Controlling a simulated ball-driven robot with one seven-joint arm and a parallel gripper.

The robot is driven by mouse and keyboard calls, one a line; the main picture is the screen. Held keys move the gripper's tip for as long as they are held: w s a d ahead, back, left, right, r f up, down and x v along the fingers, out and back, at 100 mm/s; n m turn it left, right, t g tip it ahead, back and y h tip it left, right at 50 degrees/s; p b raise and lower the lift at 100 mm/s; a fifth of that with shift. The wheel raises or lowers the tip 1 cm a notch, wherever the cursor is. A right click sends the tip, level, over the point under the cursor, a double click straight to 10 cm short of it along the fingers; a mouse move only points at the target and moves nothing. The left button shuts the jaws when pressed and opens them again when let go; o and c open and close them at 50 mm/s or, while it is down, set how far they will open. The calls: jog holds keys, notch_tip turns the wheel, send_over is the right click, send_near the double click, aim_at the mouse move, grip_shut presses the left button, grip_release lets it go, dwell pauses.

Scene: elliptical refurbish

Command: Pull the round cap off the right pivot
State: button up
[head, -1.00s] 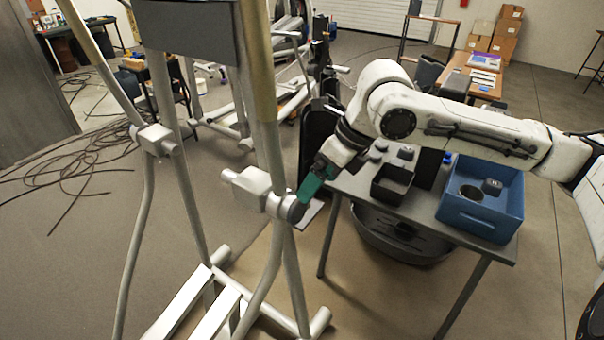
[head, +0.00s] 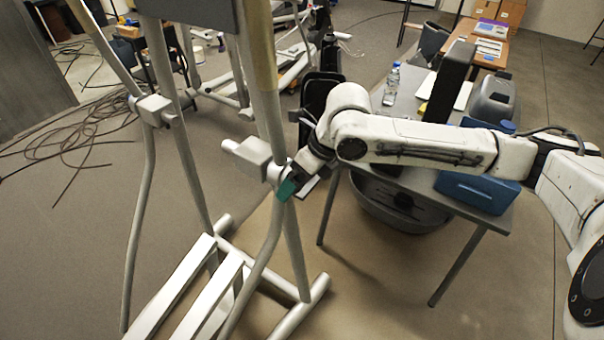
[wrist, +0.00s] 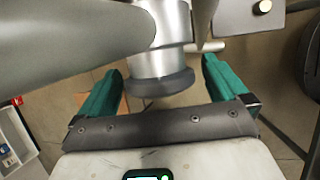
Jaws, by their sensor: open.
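The elliptical's right pivot (head: 255,152) is a pale metal block with a tube where the upright bars meet. In the wrist view, the round cap (wrist: 160,83) is a dark grey disc on the end of the silver pivot tube (wrist: 165,50). My gripper (wrist: 161,70) is open, with one green finger on each side of the cap and a visible gap on both sides. In the head view my gripper (head: 287,188) is at the right end of the pivot, and its fingers hide most of the cap.
A grey table (head: 420,180) with a blue bin (head: 478,192) lies under and behind my arm. A grey tub (head: 400,210) sits below it. Cables (head: 70,140) lie on the floor at left.

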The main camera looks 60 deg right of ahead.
jog(key=shift+c, duration=0.2)
jog(key=c, duration=1.5)
jog(key=shift+s, duration=0.1)
jog(key=shift+s+d+b, duration=0.15)
jog(key=shift+s+b, duration=0.85)
jog(key=shift+s, duration=3)
